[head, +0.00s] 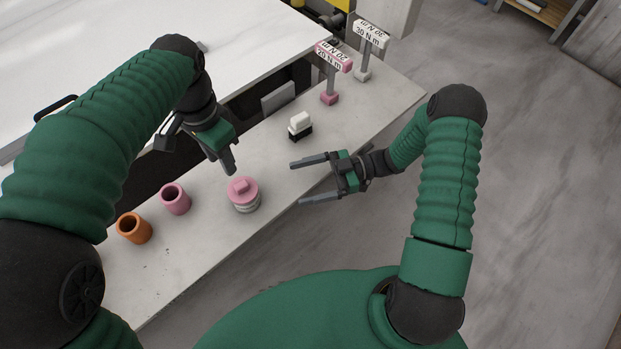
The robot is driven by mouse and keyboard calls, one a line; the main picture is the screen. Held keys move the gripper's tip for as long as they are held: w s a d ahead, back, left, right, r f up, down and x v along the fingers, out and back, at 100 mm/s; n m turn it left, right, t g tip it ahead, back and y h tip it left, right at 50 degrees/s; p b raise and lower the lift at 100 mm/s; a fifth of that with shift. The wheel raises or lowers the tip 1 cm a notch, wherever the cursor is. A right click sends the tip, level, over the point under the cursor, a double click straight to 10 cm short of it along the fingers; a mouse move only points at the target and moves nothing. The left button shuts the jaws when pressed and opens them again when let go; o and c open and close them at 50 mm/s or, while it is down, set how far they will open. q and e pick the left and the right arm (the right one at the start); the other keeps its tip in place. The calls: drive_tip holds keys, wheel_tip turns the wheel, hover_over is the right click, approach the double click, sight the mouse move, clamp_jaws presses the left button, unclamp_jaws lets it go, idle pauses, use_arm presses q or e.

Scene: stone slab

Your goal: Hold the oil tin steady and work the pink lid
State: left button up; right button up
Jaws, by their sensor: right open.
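The oil tin (245,208) is a short, pale round can standing upright on the slab. The pink lid (243,188), with a raised block grip on top, sits on it. My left gripper (228,166) points down just behind and left of the lid, apart from it in the picture. Its fingers overlap in this view, so its opening cannot be told. My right gripper (298,182) is open and empty to the right of the tin, with its two fingers pointing left toward it. There is a clear gap between them.
A pink cup (175,199) and an orange cup (134,228) stand left of the tin on the stone slab (190,265). A white-and-black block (300,125) and two signed posts, pink (330,80) and white (366,55), stand toward the back right.

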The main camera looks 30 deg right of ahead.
drive_tip(key=shift+y, duration=0.4)
drive_tip(key=d, duration=0.2)
drive_tip(key=d+f, duration=0.1)
drive_tip(key=d, duration=0.1)
drive_tip(key=shift+s+d, duration=0.1)
drive_tip(key=shift+s, duration=0.05)
approach(252, 193)
drive_tip(key=f, duration=0.1)
drive_tip(key=w+a+f, duration=0.1)
drive_tip(key=shift+w+a+f, duration=0.2)
drive_tip(key=shift+w+f, duration=0.1)
drive_tip(key=shift+f, duration=0.05)
drive_tip(key=a, duration=0.2)
drive_tip(key=w+a, duration=0.1)
drive_tip(key=a, duration=0.2)
drive_tip(key=w+a, duration=0.1)
drive_tip(key=a, duration=0.1)
drive_tip(key=shift+a+f, duration=0.1)
drive_tip(key=shift+a, duration=0.8)
drive_tip(key=shift+d, duration=0.4)
drive_tip(key=c, duration=0.9)
drive_tip(key=shift+a, duration=0.2)
drive_tip(key=c, duration=0.7)
drive_tip(key=o, duration=0.9)
drive_tip(key=shift+d, duration=0.1)
clamp_jaws()
use_arm(q)
drive_tip(key=shift+d, duration=1.05)
